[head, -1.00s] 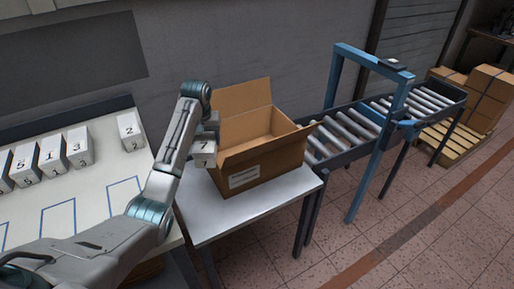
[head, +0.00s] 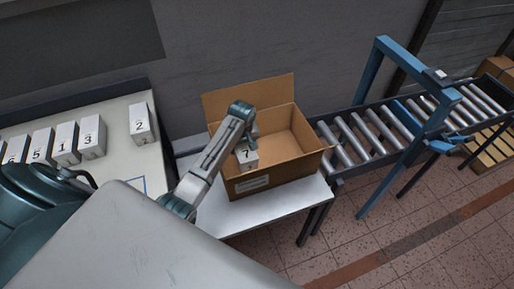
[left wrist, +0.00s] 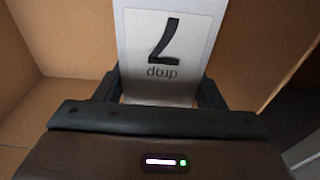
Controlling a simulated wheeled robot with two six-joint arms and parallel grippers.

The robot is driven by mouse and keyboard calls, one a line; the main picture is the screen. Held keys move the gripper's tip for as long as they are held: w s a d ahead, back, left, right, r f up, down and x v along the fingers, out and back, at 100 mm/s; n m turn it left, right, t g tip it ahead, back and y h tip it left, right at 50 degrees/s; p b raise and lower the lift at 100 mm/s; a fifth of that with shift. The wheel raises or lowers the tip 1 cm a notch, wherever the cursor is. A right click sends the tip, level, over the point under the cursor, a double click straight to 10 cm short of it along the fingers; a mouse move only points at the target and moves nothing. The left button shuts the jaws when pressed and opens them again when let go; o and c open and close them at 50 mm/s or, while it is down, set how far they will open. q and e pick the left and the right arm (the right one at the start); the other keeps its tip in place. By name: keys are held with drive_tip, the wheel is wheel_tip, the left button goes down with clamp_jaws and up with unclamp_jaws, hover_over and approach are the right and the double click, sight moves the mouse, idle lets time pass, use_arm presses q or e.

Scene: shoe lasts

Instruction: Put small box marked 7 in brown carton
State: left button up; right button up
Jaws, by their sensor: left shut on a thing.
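The small white box marked 7 (head: 246,155) is held by my left gripper (head: 250,140) over the open brown carton (head: 298,165), at its left part. In the left wrist view the box marked 7 (left wrist: 165,45) sits between the two dark fingers of my left gripper (left wrist: 168,90), with the carton's brown walls (left wrist: 60,40) around it. The left gripper is shut on the box. In the head view my arm hides part of the carton's left side. I cannot tell whether the box touches the carton. My right gripper is not in view.
The carton stands on a small white table (head: 268,216). Several white numbered boxes stand on a bench at the left, among them the box marked 2 (head: 141,124). A roller conveyor (head: 365,130) with a blue frame (head: 395,130) is at the right.

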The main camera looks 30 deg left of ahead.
sight(243, 147)
use_arm(q)
wheel_tip(243, 147, down, 8)
drive_tip(key=shift+r+p, duration=0.15)
drive_tip(key=shift+p, duration=0.4)
drive_tip(key=shift+f, duration=0.3)
drive_tip(key=o, duration=1.2)
drive_tip(key=shift+r, duration=0.1)
drive_tip(key=r, duration=0.4)
drive_tip(key=r+b, duration=0.1)
drive_tip(key=r, duration=0.3)
drive_tip(key=s+d+r, duration=0.1)
drive_tip(key=r, duration=0.3)
drive_tip(key=shift+r, duration=0.1)
